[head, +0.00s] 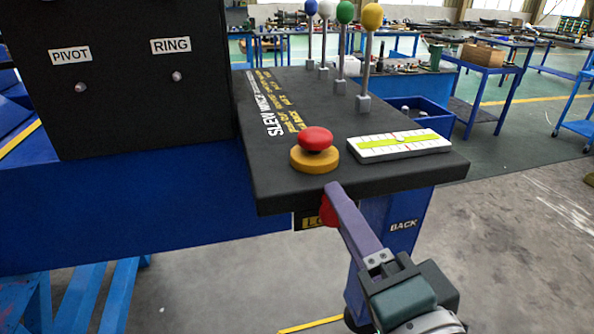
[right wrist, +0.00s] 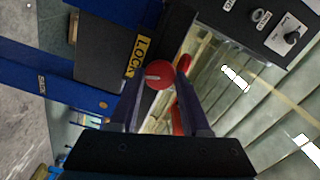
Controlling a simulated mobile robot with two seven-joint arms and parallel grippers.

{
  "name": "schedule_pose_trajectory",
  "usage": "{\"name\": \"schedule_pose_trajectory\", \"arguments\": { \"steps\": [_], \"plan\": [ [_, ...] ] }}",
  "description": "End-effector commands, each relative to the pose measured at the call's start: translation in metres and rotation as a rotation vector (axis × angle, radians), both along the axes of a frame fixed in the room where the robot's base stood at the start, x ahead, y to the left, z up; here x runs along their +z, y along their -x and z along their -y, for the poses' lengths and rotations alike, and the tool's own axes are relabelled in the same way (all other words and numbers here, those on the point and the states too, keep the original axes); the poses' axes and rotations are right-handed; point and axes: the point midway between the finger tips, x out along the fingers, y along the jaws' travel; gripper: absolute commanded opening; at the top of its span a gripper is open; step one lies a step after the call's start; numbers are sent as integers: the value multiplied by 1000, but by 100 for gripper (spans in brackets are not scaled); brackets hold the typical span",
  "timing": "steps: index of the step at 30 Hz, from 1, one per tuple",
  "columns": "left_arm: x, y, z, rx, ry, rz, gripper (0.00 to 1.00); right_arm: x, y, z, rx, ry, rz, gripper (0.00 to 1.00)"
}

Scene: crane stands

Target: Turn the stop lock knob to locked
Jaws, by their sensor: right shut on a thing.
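The stop lock knob is a round red knob with a pale mark on its face. In the head view the knob (head: 327,213) shows only in part, under the front edge of the dark console, beside a yellow LOCK label (head: 308,222) partly covered. In the right wrist view the knob (right wrist: 159,75) sits between the purple fingers, next to the LOCK label (right wrist: 138,55). My right gripper (head: 334,190) is shut on the knob; it also shows in the right wrist view (right wrist: 161,80). The mark's exact setting is hard to read. My left gripper is not in view.
A red mushroom button on a yellow base (head: 315,150) stands on the console (head: 285,100) just above. A level gauge (head: 398,145) lies beside it. Several levers with coloured balls (head: 364,75) rise behind. A dark PIVOT/RING panel (head: 130,110) stands left.

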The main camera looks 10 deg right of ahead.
Motion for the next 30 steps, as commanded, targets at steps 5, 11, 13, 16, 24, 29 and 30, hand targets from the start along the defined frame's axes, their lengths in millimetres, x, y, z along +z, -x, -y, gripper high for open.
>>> {"name": "schedule_pose_trajectory", "arguments": {
  "steps": [5,11,13,16,24,29,30],
  "plan": [
    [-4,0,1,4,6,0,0,0,0,0,0,-134,-1,0],
    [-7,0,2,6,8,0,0,-1,0,0,1,-242,-6,0],
    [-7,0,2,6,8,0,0,-1,0,0,1,-268,-7,0],
    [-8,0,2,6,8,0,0,-1,0,0,0,-297,-9,0],
    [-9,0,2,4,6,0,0,-1,0,0,0,-327,-10,0],
    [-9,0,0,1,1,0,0,0,0,0,0,-327,-10,0],
    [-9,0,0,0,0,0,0,0,0,0,0,-327,-10,0]
  ]
}}
